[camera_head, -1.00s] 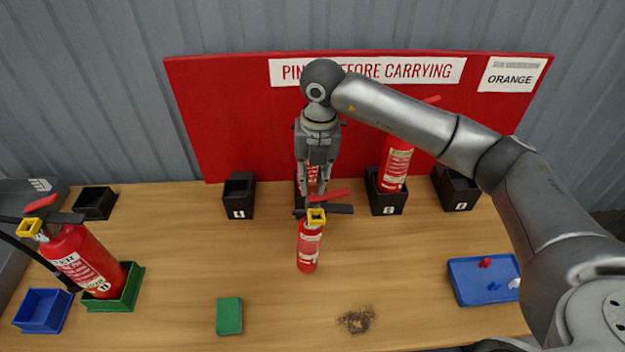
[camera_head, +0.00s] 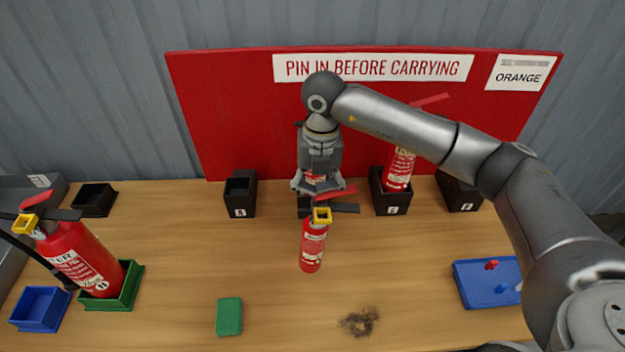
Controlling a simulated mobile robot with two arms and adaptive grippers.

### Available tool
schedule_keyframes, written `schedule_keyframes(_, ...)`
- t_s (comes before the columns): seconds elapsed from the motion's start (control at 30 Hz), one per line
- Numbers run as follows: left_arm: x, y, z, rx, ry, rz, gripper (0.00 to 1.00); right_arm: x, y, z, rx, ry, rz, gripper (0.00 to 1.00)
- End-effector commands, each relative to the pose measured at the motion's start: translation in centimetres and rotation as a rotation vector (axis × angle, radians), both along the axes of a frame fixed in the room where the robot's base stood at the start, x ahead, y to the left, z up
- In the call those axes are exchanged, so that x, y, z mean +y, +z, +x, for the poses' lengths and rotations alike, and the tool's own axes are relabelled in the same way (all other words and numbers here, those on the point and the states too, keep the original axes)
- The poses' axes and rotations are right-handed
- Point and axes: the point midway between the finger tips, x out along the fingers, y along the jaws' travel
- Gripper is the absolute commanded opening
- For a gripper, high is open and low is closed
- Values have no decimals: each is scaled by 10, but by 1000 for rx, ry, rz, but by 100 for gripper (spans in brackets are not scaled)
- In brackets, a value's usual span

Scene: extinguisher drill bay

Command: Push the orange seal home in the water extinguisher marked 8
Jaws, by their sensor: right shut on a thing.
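A small red extinguisher (camera_head: 313,247) stands on the table at mid picture, with a yellow ring (camera_head: 322,215), a red lever (camera_head: 336,192) and a dark handle at its top. I cannot read a number on it. My right gripper (camera_head: 318,187) is pointing down at the far side of that extinguisher's head. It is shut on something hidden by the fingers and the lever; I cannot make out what. No orange seal shows clearly. My left gripper is out of view.
Red extinguishers stand in a green tray (camera_head: 134,283) at left and a black holder (camera_head: 376,192) at back right. Other black holders (camera_head: 241,184) line the back. A blue tray (camera_head: 468,298) holds small coloured pieces. A green block (camera_head: 229,317) and dark debris (camera_head: 359,321) lie in front.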

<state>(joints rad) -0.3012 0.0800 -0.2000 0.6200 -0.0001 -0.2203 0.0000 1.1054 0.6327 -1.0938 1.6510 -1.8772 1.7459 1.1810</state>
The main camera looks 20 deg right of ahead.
Motion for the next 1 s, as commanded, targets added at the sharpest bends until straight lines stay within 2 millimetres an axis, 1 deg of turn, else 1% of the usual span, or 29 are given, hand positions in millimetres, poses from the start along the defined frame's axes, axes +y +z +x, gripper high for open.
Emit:
schedule_keyframes(0.03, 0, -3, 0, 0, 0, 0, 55, -4, -15, -6, 25, -2, -17, 0)
schedule_keyframes(0.1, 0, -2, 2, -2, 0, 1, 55, -3, -14, -6, 25, -1, -14, 0)
schedule_keyframes(0.13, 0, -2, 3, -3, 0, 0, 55, -3, -14, -6, 25, 0, -14, 25)
schedule_keyframes(0.27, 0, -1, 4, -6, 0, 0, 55, -2, -13, -6, 25, 0, -11, 42)
schedule_keyframes(0.53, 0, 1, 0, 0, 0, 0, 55, -1, -9, -6, 22, 2, -7, 77)
schedule_keyframes(0.57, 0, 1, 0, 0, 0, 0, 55, -1, -9, -6, 22, 2, -7, 79)
schedule_keyframes(0.87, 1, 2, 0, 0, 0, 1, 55, 0, -6, -5, 18, 3, -6, 79)
schedule_keyframes(1.0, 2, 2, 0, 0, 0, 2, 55, -1, 4, -4, 16, 3, -5, 79)
